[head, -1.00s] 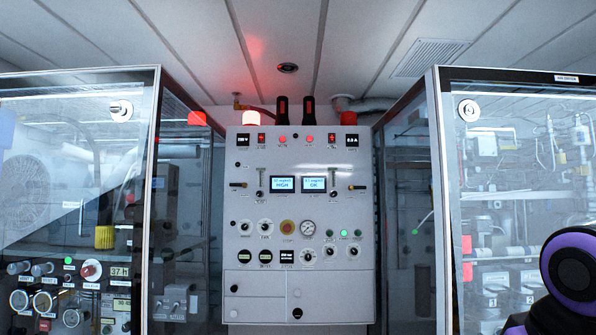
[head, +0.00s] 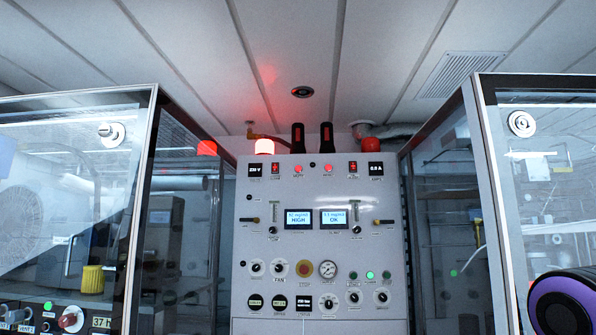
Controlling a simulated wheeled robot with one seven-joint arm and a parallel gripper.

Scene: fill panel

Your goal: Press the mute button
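A white control panel (head: 285,239) stands upright in the middle of the head view, between two glass-fronted cabinets. Near its top are two small round red buttons, one left (head: 298,169) and one right (head: 328,169), each with a red label too small to read surely. I cannot tell which control is the mute button. The left display (head: 299,220) reads HIGH and the right display (head: 333,219) reads OK. My gripper is not in view; only a purple and black link of my arm shows at lower right.
Glass cabinets stand at left (head: 75,190) and right (head: 560,200), their side panes flanking the panel. The space before the panel looks clear.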

